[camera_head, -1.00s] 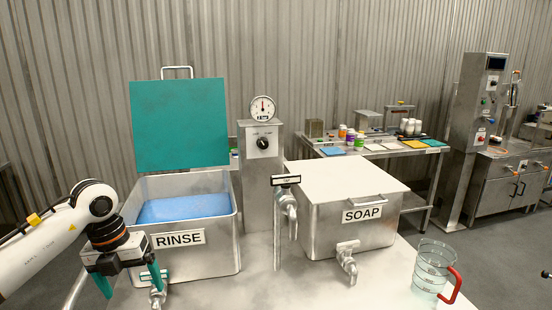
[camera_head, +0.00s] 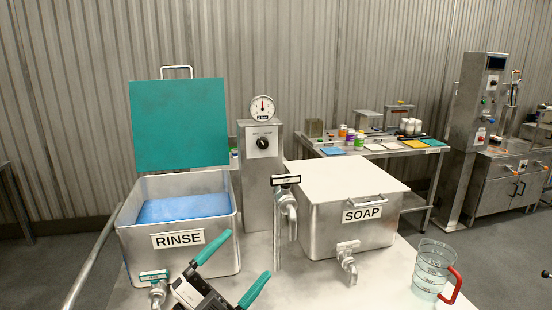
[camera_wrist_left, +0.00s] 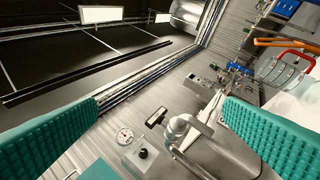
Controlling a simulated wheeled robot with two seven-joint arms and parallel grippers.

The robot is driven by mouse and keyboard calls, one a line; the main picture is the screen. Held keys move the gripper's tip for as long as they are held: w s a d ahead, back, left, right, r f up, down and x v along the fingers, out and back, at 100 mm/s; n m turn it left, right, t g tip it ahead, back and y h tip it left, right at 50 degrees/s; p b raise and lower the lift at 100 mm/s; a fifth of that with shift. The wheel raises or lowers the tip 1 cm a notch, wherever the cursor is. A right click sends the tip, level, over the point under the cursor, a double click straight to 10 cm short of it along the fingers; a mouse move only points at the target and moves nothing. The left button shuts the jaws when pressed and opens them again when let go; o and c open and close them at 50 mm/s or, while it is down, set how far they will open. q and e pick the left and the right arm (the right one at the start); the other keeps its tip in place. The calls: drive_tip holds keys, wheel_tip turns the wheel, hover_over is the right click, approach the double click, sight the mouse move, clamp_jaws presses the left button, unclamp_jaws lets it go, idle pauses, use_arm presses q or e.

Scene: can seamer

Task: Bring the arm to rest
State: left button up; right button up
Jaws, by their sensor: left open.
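My left gripper (camera_head: 231,268) is at the bottom of the head view, in front of the RINSE tank and low over the steel table. Its two teal fingers are spread wide with nothing between them. The teal fingers also frame the left wrist view (camera_wrist_left: 160,125), which looks across the room toward the dark ceiling or windows. The rest of the left arm is out of the head view. My right gripper is not in view.
The RINSE tank (camera_head: 178,258) holds blue liquid, and its teal lid (camera_head: 180,125) stands open. A SOAP tank (camera_head: 350,232) with a tap (camera_head: 347,262) stands to the right. A glass jug (camera_head: 430,268) with a red handle stands at the table's right. A gauge post (camera_head: 262,180) stands between the tanks.

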use_arm(q)
drive_tip(key=s+a+f+n+g+y, duration=0.1)
drive_tip(key=s+a+f+n+y, duration=0.1)
drive_tip(key=a+f+n+y, duration=0.55)
drive_tip(key=s+a+f+n+g+y, duration=0.1)
drive_tip(key=s+a+f+n+y, duration=0.1)
drive_tip(key=a+f+n+y, duration=0.55)
drive_tip(key=s+f+n+g+y, duration=0.1)
drive_tip(key=s+f+n+g, duration=0.1)
drive_tip(key=s+f+g, duration=0.5)
drive_tip(key=s+f+n+g, duration=0.2)
drive_tip(key=s+f+g, duration=0.2)
drive_tip(key=s+f, duration=0.75)
wheel_tip(320, 180, down, 20)
drive_tip(key=s+d+f+g, duration=0.1)
drive_tip(key=s, duration=0.2)
drive_tip(key=s+a+f+g+p, duration=0.1)
drive_tip(key=s+a+f, duration=0.2)
drive_tip(key=s+f, duration=1.3)
drive_tip(key=shift+s+f+p, duration=0.35)
drive_tip(key=shift+s, duration=0.1)
